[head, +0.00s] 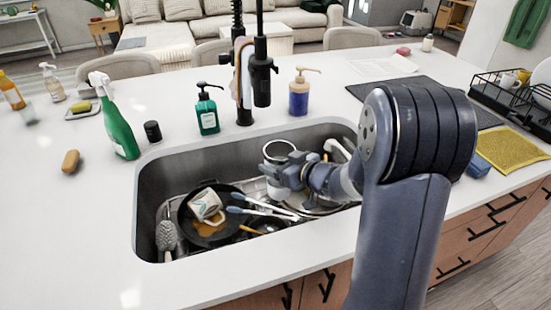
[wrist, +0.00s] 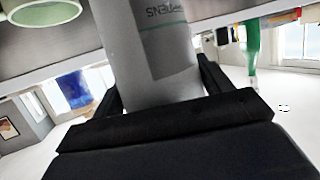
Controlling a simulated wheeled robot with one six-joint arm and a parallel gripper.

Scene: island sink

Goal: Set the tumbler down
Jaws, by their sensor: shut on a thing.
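In the wrist view the grey tumbler (wrist: 150,45) with dark lettering stands between the two black fingers of my gripper (wrist: 158,82). Whether its base touches anything is hidden.
A dark pan (head: 205,238) with a tilted mug (head: 206,205), utensils and other dishes fill the sink bottom. The black faucet (head: 262,80) rises behind the sink. A green spray bottle (head: 117,125) and soap bottles stand on the counter. The counter's left front is clear.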

